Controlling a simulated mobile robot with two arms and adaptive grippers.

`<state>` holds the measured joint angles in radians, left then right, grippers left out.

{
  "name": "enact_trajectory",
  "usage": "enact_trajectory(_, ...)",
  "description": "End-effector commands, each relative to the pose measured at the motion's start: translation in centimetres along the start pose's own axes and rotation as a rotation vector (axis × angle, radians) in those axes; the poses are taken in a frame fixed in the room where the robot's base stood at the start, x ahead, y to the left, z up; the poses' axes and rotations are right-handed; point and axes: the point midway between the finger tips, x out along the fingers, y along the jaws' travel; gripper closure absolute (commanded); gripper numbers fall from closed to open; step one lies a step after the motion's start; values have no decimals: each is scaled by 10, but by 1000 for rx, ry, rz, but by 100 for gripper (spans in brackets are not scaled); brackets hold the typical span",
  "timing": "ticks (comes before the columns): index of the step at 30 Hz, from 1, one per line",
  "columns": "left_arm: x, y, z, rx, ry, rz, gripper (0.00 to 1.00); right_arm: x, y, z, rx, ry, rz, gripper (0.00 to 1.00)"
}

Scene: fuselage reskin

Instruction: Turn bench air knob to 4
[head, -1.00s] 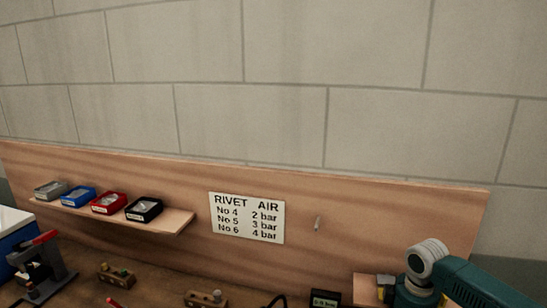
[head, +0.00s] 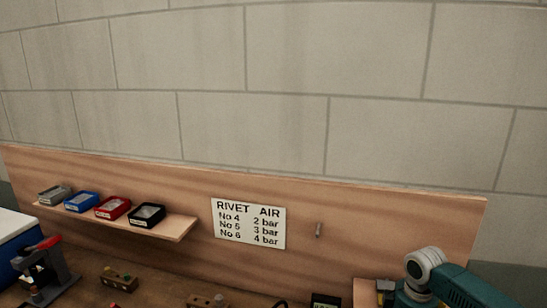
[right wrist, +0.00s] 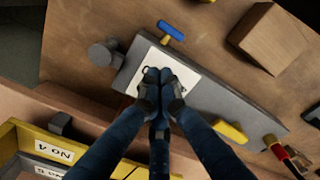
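In the right wrist view, my right gripper (right wrist: 160,88) has its dark fingertips drawn together over a white plate (right wrist: 188,80) on a grey block (right wrist: 215,105). The fingertips cover the middle of the plate. No air knob is clearly visible, and I cannot tell whether anything is between the fingers. In the head view, my teal right arm enters at the lower right, with its gripper out of frame. A sign headed RIVET AIR (head: 248,223) hangs on the wooden back panel and lists No 6 at 4 bar. My left gripper is not in view.
A blue T-handle (right wrist: 170,31) and a yellow handle (right wrist: 230,131) flank the plate. A wooden block (right wrist: 271,38), a red-ended fitting (right wrist: 272,142) and a yellow bin labelled No 4 (right wrist: 52,147) lie around. Several small trays stand on a shelf (head: 175,229).

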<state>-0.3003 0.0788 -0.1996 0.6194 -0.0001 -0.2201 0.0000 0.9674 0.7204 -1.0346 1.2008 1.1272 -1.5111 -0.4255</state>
Motion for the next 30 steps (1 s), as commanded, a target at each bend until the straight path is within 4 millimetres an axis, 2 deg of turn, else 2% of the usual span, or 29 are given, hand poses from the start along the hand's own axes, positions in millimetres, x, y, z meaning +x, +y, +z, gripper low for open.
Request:
enact_trajectory(1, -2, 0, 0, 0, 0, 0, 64, 5, 1, 2, 4, -5, 3, 100)
enact_trajectory(15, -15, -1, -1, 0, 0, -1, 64, 5, 14, 3, 8, -7, 8, 100)
enact_trajectory(30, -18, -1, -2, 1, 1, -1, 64, 6, 20, 3, 8, -10, 8, 100)
